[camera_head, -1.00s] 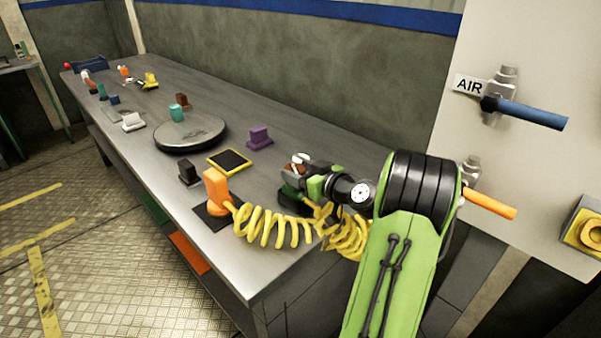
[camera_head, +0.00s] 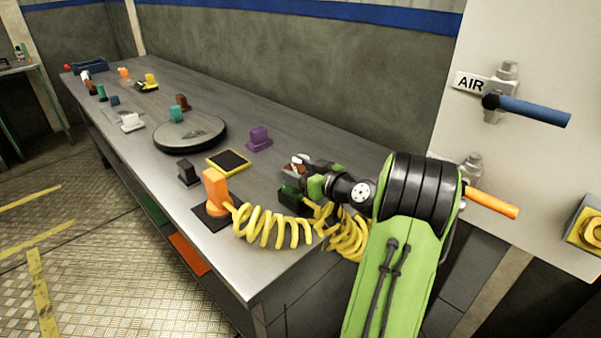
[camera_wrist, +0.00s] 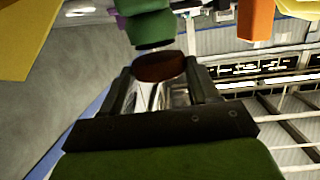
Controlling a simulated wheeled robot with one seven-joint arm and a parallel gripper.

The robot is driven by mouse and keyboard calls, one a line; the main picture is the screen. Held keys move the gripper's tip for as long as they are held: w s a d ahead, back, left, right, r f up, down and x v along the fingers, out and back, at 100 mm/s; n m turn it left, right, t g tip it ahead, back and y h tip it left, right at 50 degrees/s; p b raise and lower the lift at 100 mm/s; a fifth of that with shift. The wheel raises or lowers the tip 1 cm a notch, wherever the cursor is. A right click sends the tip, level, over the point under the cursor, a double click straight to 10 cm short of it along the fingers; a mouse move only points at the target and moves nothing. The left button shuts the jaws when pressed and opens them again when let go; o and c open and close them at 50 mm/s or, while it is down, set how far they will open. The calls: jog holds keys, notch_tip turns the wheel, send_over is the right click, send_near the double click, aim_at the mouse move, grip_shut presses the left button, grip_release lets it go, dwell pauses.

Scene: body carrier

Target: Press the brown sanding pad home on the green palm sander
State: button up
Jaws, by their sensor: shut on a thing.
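My gripper (camera_head: 304,168) is near the right end of the bench, shut on the brown sanding pad (camera_head: 297,164). In the wrist view the pad (camera_wrist: 160,67) shows as a dark red-brown rounded piece between the two fingertips. The green palm sander (camera_head: 288,193) stands on the bench just below the gripper, partly hidden by the gripper and hose. In the wrist view it is the green body (camera_wrist: 150,28) with a dark edge, just beyond the pad. Pad and sander look very close there; I cannot tell whether they touch.
An orange tool (camera_head: 215,190) with a coiled yellow hose (camera_head: 272,227) stands left of the sander. A yellow-framed black pad (camera_head: 229,161), a black block (camera_head: 189,174), a purple block (camera_head: 259,139) and a round turntable (camera_head: 190,136) lie farther along. Valve handles project from the right wall.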

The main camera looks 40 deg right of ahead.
jog(key=shift+f+b, duration=0.6)
jog(key=shift+b, duration=0.35)
jog(key=o, duration=1.1)
jog(key=s+r, duration=0.1)
jog(key=s, duration=0.4)
jog(key=s+r, duration=0.1)
jog(key=s, duration=0.4)
jog(key=s+r+p, duration=0.1)
jog(key=s, duration=0.4)
jog(key=shift+s+a, duration=0.25)
jog(key=shift+a, duration=0.05)
